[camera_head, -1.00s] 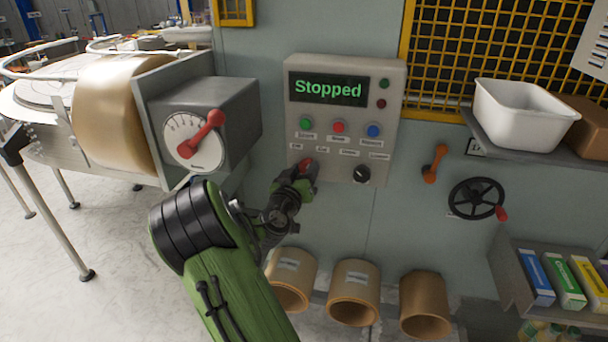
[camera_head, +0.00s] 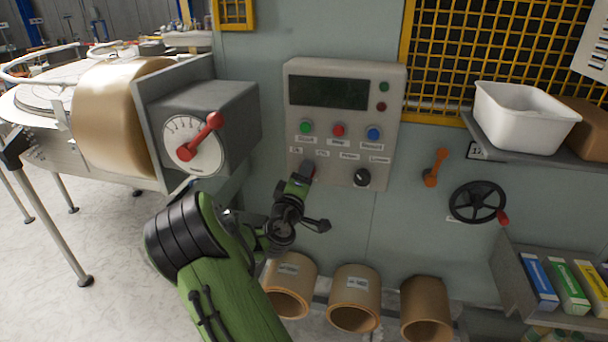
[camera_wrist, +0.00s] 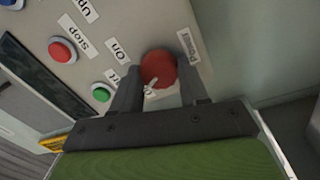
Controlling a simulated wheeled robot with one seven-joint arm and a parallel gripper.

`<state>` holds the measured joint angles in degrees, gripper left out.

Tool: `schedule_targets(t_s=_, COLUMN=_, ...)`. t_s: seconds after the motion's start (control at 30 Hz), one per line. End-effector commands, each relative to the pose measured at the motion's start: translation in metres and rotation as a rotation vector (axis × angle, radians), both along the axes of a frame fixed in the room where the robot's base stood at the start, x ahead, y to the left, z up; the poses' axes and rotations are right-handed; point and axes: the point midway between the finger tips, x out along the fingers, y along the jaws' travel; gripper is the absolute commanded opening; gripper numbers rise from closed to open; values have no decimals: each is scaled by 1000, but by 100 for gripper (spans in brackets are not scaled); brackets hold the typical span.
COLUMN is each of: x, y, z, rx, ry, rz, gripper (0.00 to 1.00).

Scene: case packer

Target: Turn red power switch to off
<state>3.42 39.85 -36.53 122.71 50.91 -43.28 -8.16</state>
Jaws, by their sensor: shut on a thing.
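The red power switch (camera_wrist: 158,68) is a round red knob at the lower left of the grey control panel (camera_head: 390,85). In the wrist view it sits between the two dark fingers of my gripper (camera_wrist: 155,90), next to a "Power" label (camera_wrist: 188,47) and an "On" label (camera_wrist: 119,51). My gripper (camera_head: 304,178) is shut on the knob. In the head view my gripper hides most of the knob. The panel's display (camera_head: 328,92) is dark, with no text.
Green (camera_head: 306,127), red (camera_head: 339,130) and blue (camera_head: 373,132) buttons sit above the switch, and a black knob (camera_head: 362,177) to its right. A dial with a red lever (camera_head: 200,137) is at left. An orange lever (camera_head: 435,167) and a handwheel (camera_head: 477,202) are at right.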

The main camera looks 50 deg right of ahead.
Motion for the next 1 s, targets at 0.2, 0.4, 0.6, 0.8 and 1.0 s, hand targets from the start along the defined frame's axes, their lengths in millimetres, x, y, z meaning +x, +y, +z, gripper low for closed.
schedule_targets(t_s=0.2, x=0, y=0, z=0, rx=-50, ry=121, rz=1, gripper=13)
schedule_targets(t_s=0.4, x=0, y=0, z=-1, rx=-78, ry=185, rz=1, gripper=13)
schedule_targets(t_s=0.6, x=0, y=0, z=-1, rx=-89, ry=211, rz=1, gripper=14)
schedule_targets(t_s=0.8, x=0, y=0, z=-1, rx=-91, ry=215, rz=1, gripper=14)
schedule_targets(t_s=1.0, x=0, y=0, z=-1, rx=-91, ry=215, rz=1, gripper=45)
